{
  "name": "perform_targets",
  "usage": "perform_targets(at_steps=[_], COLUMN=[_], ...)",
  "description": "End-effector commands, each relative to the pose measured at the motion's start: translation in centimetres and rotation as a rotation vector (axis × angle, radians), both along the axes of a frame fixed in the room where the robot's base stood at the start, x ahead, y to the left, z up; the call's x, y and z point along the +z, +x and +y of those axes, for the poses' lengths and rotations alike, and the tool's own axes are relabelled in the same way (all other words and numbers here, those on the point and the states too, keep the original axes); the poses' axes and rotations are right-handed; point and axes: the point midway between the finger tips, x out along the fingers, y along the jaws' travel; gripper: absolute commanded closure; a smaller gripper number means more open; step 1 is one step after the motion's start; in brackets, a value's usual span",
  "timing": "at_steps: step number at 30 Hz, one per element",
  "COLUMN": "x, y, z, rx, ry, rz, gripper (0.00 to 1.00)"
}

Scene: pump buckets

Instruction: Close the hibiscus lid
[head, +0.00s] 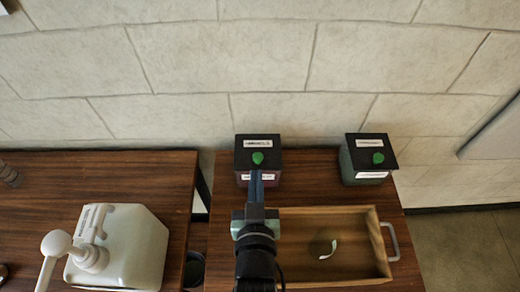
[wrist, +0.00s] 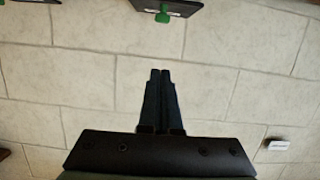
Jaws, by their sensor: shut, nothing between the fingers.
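Two small dark boxes with black lids and green knobs stand at the back of the right table: a left box (head: 241,177) and a right box (head: 345,166). Their labels are too small to read, so I cannot tell which is hibiscus. The left lid (head: 244,147) looks down on its box; the right lid (head: 362,142) looks slightly askew. My gripper (head: 257,174) is shut and empty, in front of the left box, just below its knob in the picture. In the wrist view my gripper (wrist: 160,72) points towards a green knob (wrist: 162,14) at the top, apart from it.
A wooden tray (head: 376,240) with a metal handle and a small round item inside lies at the front right. A white pump bottle (head: 135,250) stands on the left table (head: 60,180). A gap separates the tables. A stone wall (head: 270,60) rises behind.

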Motion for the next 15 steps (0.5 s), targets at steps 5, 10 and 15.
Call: perform_targets(at_steps=[5,10,15], x=[-0.5,-1.3,-2.1], y=[2.4,5.5,8.4], z=[-0.1,-0.1,-0.1], rx=[-0.001,0.0,0.0], ry=[-0.001,-0.002,-0.002], rz=[-0.002,-0.003,-0.003], gripper=[1.0,1.0,1.0])
